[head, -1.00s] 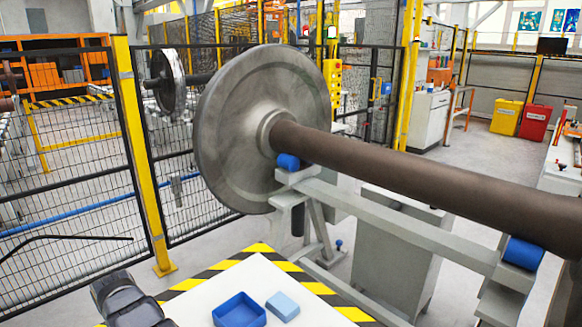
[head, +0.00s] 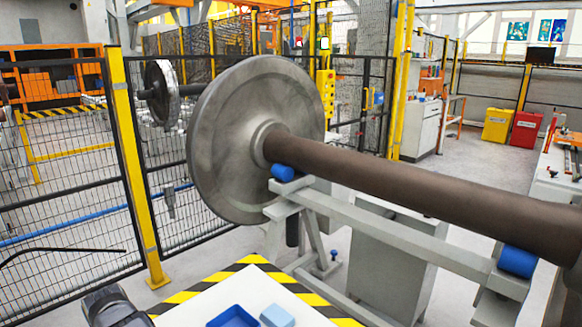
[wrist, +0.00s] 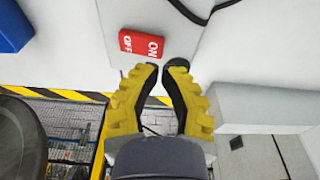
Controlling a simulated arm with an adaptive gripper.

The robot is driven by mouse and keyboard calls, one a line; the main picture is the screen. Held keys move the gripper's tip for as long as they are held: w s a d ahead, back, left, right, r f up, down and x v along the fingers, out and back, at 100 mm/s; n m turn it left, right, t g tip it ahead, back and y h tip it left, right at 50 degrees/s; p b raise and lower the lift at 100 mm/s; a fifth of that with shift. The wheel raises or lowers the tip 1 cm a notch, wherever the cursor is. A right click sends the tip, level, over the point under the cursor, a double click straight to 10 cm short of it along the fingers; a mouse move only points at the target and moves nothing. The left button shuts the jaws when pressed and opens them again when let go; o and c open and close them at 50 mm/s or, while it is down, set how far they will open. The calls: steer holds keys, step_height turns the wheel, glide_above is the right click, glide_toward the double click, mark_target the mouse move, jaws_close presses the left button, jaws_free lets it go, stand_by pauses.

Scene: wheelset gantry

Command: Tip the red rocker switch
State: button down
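The red rocker switch (wrist: 141,44) shows in the wrist view, just above centre, on a white surface. It bears the white words ON, at its right end, and OFF, at its left end. My gripper (wrist: 161,67) has yellow fingers with black inner pads. Its tips are drawn nearly together, with nothing seen between them. In the picture they lie just below and right of the switch, close to its ON end. I cannot tell whether they touch it. The switch and my fingers do not show in the head view.
A blue tray (head: 232,317) and a light-blue block (head: 277,316) lie on the white tabletop (head: 200,305), which has a striped yellow-black edge. A wheelset (head: 243,140) rests on a grey stand behind. A dark cable (wrist: 190,12) lies above the switch in the wrist view.

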steer(key=shift+f, duration=1.85)
stand_by(1.1)
steer(key=shift+r, duration=3.5)
steer(key=s+d+r+m+h, duration=0.1)
steer(key=d+r+m, duration=0.1)
steer(key=d+r, duration=0.6)
steer(key=s+d+r+m+g, duration=0.1)
steer(key=d+r, duration=0.2)
steer(key=d, duration=0.9)
steer(key=s+d+r+m+h, duration=0.1)
steer(key=s+d+r+m, duration=0.1)
steer(key=d+r, duration=0.6)
steer(key=s+d+m, duration=0.1)
steer(key=s+d, duration=0.4)
steer(key=s, duration=0.3)
steer(key=s+d+f+m+g, duration=0.1)
steer(key=s+d, duration=0.5)
steer(key=s, duration=0.3)
steer(key=s+d+m+g, duration=0.1)
steer(key=s+d+m, duration=0.1)
steer(key=s+d, duration=0.3)
steer(key=s, duration=0.4)
steer(key=shift+d+f+y, duration=0.25)
steer(key=shift+f+y, duration=0.05)
steer(key=shift+y, duration=0.1)
